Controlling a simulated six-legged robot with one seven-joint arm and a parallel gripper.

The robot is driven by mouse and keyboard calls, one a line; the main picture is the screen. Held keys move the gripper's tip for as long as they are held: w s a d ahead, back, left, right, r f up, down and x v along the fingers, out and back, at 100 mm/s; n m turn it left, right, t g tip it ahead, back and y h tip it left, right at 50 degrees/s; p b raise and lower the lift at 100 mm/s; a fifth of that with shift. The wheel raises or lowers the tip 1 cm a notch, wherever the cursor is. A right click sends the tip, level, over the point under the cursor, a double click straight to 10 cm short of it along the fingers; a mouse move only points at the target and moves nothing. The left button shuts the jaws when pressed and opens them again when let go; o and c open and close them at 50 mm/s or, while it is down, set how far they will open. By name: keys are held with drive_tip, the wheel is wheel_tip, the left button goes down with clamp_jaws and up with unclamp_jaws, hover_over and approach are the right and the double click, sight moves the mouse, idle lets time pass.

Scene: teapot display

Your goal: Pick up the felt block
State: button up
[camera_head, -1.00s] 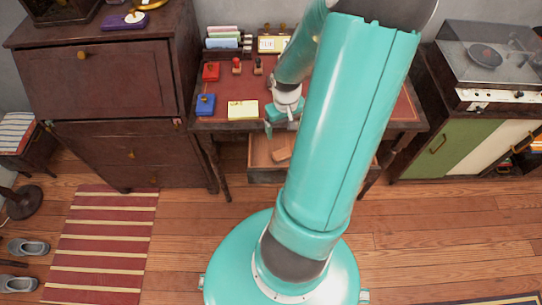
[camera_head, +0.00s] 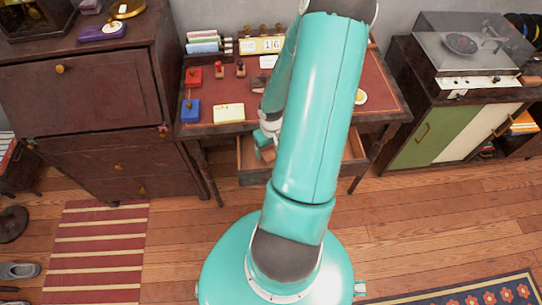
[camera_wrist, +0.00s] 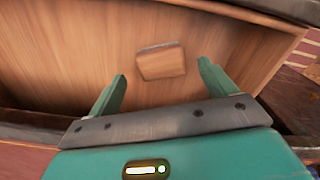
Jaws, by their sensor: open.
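The felt block, a small brown wood-coloured block with a grey strip along its far edge (camera_wrist: 161,64), lies on the floor of the open desk drawer (camera_head: 254,178). In the head view the block (camera_head: 267,153) shows just below my gripper (camera_head: 262,140), partly covered by it. In the wrist view my gripper (camera_wrist: 162,72) is open, with the block showing between and slightly beyond the fingertips. The fingers hold nothing. I cannot tell the exact height left above the block.
The drawer's walls surround the block, under the desk (camera_head: 385,98). On the desktop are a blue box (camera_head: 190,111), a red box (camera_head: 193,76), a yellow notepad (camera_head: 228,113) and stamps. A dark cabinet (camera_head: 85,90) stands left, a record-player cabinet (camera_head: 450,120) right.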

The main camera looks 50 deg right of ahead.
sight(271, 154)
wheel_tip(271, 154, down, 3)
drive_tip(key=shift+f, duration=0.15)
drive_tip(key=c, duration=1.2)
drive_tip(key=shift+o, duration=0.2)
drive_tip(key=shift+w+a+r, duration=0.1)
drive_tip(key=shift+r, duration=0.1)
